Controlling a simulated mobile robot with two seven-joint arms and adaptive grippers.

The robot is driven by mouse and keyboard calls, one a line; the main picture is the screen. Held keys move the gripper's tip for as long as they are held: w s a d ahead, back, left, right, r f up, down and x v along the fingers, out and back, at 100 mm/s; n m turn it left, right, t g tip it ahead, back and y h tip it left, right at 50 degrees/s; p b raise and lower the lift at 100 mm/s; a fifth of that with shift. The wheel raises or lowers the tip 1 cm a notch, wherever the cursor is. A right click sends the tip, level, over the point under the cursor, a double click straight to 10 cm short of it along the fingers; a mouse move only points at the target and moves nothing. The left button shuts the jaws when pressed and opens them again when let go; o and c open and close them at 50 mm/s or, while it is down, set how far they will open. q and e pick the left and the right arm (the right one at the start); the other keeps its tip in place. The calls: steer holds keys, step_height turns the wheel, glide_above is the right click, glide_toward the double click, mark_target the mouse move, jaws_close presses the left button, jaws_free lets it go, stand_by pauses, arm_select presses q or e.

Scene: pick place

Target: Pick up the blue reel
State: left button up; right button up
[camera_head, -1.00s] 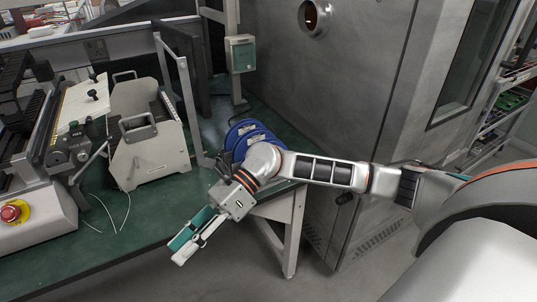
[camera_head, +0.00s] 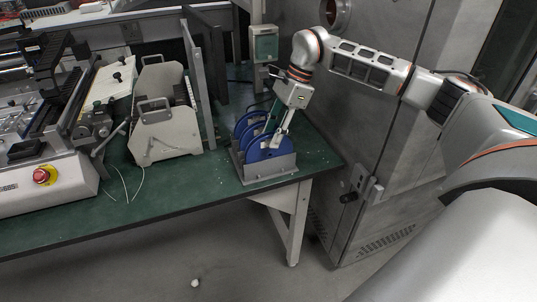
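Several blue reels stand upright in a row in a grey metal holder (camera_head: 270,170) on the right corner of the green table. The front blue reel (camera_head: 258,150) faces me, and the others show partly behind it. My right gripper (camera_head: 277,138) points down at the upper right of the front reel. One finger overlaps its face; whether the other is behind the rim, and whether they touch or grip it, I cannot tell. The reel still sits in the holder. My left gripper is not in view.
A grey machine with handles (camera_head: 160,135) stands left of the reels, with an upright plate between them. A device with a red button (camera_head: 41,175) is at the far left. A large grey cabinet (camera_head: 345,120) stands right of the table. The front table strip (camera_head: 170,195) is mostly clear.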

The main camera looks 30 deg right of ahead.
mark_target(263, 149)
steer(key=x, duration=0.6)
steer(key=shift+w+a, duration=0.3)
steer(key=shift+w, duration=0.1)
jaws_close()
